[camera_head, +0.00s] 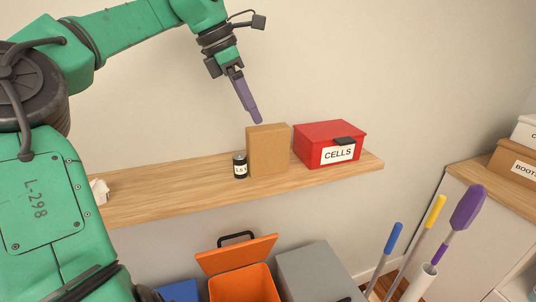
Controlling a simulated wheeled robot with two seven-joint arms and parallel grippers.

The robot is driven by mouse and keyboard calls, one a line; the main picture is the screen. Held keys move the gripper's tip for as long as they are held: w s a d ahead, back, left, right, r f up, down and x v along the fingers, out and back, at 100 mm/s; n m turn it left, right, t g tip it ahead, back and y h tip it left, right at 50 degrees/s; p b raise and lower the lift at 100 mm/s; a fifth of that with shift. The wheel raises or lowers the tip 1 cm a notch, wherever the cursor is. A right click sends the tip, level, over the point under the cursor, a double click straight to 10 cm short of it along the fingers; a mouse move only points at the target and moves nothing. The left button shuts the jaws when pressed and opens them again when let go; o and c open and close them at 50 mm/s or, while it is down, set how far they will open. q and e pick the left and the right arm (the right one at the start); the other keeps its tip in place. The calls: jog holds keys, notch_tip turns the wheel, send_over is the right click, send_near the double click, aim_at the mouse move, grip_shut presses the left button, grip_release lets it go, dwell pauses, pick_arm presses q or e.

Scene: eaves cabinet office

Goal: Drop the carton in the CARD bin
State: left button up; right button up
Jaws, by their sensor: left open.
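The carton (268,150), a plain brown box, stands upright on the wooden wall shelf, between a small dark can and a red box. My left gripper (256,118), with purple fingers pointing down, is just above the carton's top left edge in the picture; the fingers line up nearly edge-on. It is open and holds nothing. Three bins show below the shelf: a blue one (179,291), an orange one (243,284) with its lid raised, and a grey one (314,270) with its top closed. No CARD label is visible on them. My right gripper is out of view.
The red CELLS box (329,143) stands close right of the carton, and the dark can (240,166) close left. A crumpled white item (99,191) lies on the shelf (180,192) at left. Long-handled tools (426,245) stand at the lower right by a cabinet.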

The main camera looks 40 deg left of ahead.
aim_at(260, 127)
pick_arm(q)
jog(key=x, duration=0.6)
jog(key=shift+w+a+p, duration=0.2)
jog(key=shift+w+p, duration=0.05)
jog(key=shift+p, duration=0.1)
jog(key=p+x, duration=0.1)
jog(key=x, duration=0.1)
jog(key=p+x, duration=0.1)
jog(key=x, duration=0.2)
jog(key=shift+s+d, duration=0.2)
jog(key=shift+w+f, duration=0.2)
jog(key=shift+f, duration=0.1)
grip_shut()
jog(key=shift+r, duration=0.15)
jog(key=shift+a+r, duration=0.1)
jog(key=shift+r, duration=0.15)
notch_tip(260, 127, up, 7)
jog(key=shift+r+b, duration=0.2)
jog(key=shift+b, duration=0.3)
notch_tip(260, 127, up, 12)
jog(key=p, duration=0.2)
